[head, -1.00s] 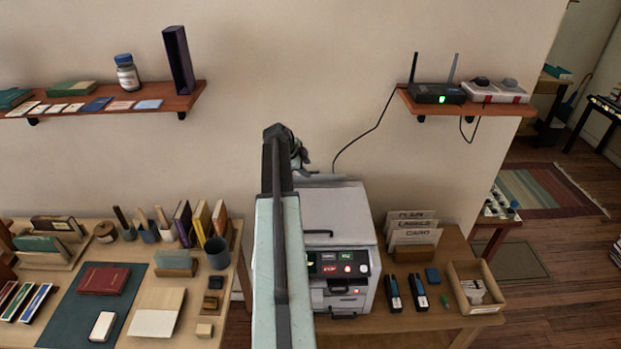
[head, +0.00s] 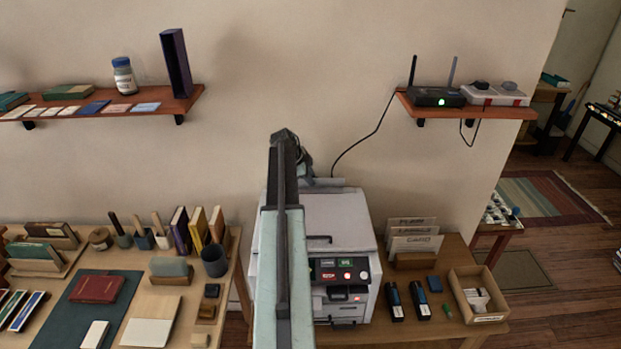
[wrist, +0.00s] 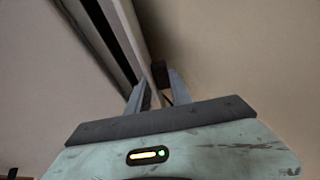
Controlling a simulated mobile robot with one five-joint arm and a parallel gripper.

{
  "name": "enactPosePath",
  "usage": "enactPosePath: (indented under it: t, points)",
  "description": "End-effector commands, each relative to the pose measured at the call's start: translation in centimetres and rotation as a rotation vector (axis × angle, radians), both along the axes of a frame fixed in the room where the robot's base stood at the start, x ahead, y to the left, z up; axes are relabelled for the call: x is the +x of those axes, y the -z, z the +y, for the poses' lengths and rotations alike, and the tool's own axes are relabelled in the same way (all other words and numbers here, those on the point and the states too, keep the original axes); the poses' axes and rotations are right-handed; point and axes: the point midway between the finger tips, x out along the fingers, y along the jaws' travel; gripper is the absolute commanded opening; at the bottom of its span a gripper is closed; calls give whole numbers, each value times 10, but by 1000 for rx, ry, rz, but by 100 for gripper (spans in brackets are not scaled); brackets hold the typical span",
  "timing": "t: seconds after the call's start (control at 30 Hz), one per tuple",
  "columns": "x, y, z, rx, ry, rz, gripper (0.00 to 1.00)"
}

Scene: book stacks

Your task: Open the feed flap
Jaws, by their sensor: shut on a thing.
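The grey feeding machine (head: 345,215) stands on the right wooden table, with a dark front panel of lit buttons. A thin grey strip at the rear of its top (head: 330,182) may be the feed flap; my arm hides part of it. My gripper (wrist: 158,80) is at the rear of the machine's top, mostly hidden behind my arm in the head view. In the wrist view its two fingers are close on a small dark tab (wrist: 160,71) beside a long pale panel edge (wrist: 135,35). I cannot tell how far the flap is open.
The wall is close behind the machine. A shelf with a router (head: 434,96) and a hanging cable is above right. Card holders (head: 413,243), staplers (head: 408,299) and a wooden tray (head: 478,293) are right of the machine. A crowded desk (head: 172,305) is at left.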

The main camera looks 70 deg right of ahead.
Motion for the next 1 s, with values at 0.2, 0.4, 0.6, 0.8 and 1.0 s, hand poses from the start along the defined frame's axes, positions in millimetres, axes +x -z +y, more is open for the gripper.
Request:
enactPosePath:
  t: [0.2,0.4,0.6,0.8,1.0]
  points:
    - [1,-1,-3,22,-2,7,0]
    - [1,-1,-4,21,-1,6,42]
    - [1,-1,-3,22,0,8,42]
    - [1,-6,-1,23,0,8,42]
    - [7,-35,11,24,-1,8,42]
